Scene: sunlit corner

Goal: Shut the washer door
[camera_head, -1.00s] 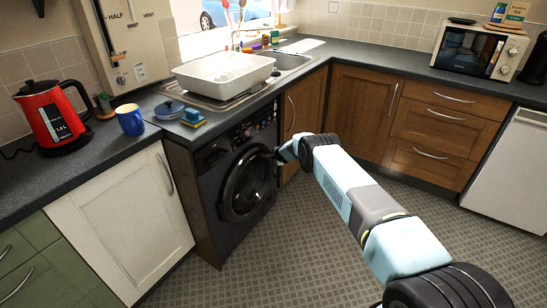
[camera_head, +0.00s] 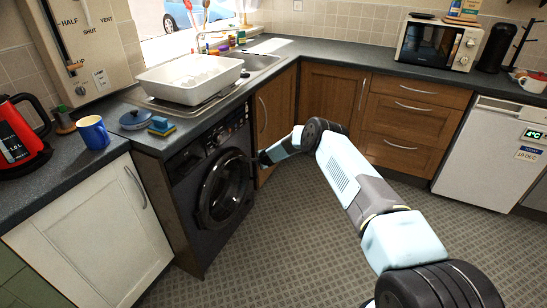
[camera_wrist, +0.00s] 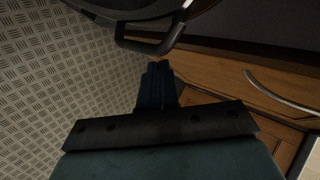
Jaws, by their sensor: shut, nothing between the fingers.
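The black washer (camera_head: 184,207) stands under the counter, left of centre in the head view. Its round door (camera_head: 204,205) has a dark ring frame and looks close to the washer's front; I cannot tell whether it is fully against it. My gripper (camera_head: 259,160) is just right of the door's upper right edge in the head view, shut and empty. In the wrist view the shut fingers (camera_wrist: 155,82) point toward the door's dark rim (camera_wrist: 105,9) and its protruding handle (camera_wrist: 150,46), with a small gap showing below the handle. Contact is not clear from the head view.
Wooden cupboards (camera_head: 320,96) stand right of the washer, close to my gripper. A white cupboard (camera_head: 90,235) is on its left. The counter above holds a white basin (camera_head: 190,88), a blue mug (camera_head: 92,132) and a red kettle (camera_head: 18,145). The patterned floor (camera_head: 285,235) in front is clear.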

